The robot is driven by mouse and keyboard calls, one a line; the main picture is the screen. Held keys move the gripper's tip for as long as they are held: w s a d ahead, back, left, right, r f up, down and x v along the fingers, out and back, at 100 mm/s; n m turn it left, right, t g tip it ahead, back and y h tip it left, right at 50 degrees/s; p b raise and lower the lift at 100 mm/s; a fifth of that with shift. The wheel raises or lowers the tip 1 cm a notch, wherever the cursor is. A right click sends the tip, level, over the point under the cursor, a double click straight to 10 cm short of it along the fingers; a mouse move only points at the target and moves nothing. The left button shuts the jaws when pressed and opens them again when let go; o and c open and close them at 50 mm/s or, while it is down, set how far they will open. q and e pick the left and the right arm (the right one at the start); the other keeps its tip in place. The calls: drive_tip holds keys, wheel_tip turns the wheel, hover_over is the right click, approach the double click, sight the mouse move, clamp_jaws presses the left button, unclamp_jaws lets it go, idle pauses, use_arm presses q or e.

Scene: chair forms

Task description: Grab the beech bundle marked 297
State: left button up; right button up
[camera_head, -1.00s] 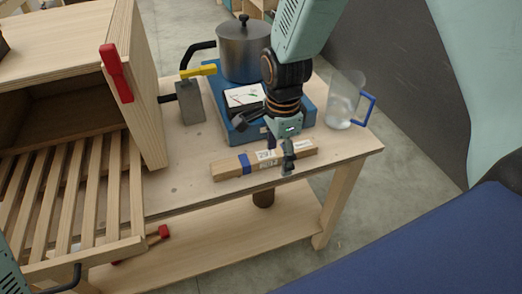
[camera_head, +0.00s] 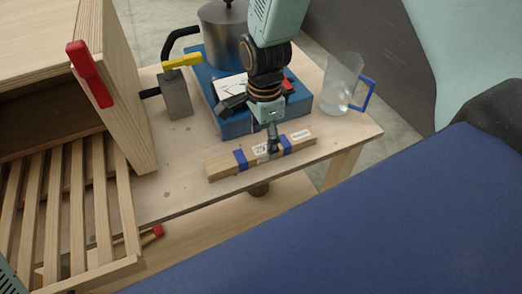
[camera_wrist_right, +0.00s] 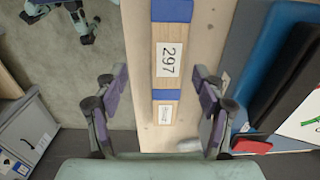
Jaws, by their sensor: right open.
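The beech bundle marked 297 (camera_head: 222,168) lies near the front edge of the wooden bench, a pale bar with two blue bands and white labels. In the right wrist view the bundle (camera_wrist_right: 166,32) runs up the picture, with its 297 label plainly readable. My right gripper (camera_head: 272,150) is over the middle of the bundle and hides part of it. In the wrist view my right gripper (camera_wrist_right: 160,92) is open, one finger to each side of the bundle, with gaps on both sides. My left gripper is not in view.
Behind the bundle stands a blue device (camera_head: 236,124) with a meter face and a steel pot. A clear jug (camera_head: 341,84) with a blue handle is to the right. A grey block (camera_head: 177,96) and a wooden cabinet (camera_head: 122,95) are to the left.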

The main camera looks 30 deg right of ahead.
sight(262, 148)
drive_tip(key=f, duration=0.2)
drive_tip(key=w+f, duration=0.1)
drive_tip(key=f, duration=0.2)
drive_tip(key=shift+w+d+f+b, duration=0.2)
drive_tip(key=shift+d+f+b, duration=0.1)
drive_tip(key=shift+f+b, duration=0.1)
drive_tip(key=shift+s+a+r, duration=0.25)
drive_tip(key=shift+s, duration=0.1)
drive_tip(key=shift+w+d+f, duration=0.2)
drive_tip(key=shift+w+f, duration=0.05)
drive_tip(key=shift+w, duration=0.05)
drive_tip(key=c, duration=0.4)
drive_tip(key=shift+s+a+r, duration=0.15)
drive_tip(key=shift+s+r, duration=0.05)
drive_tip(key=c, duration=0.7)
drive_tip(key=shift+w+f, duration=0.15)
drive_tip(key=shift+w, duration=0.05)
clamp_jaws()
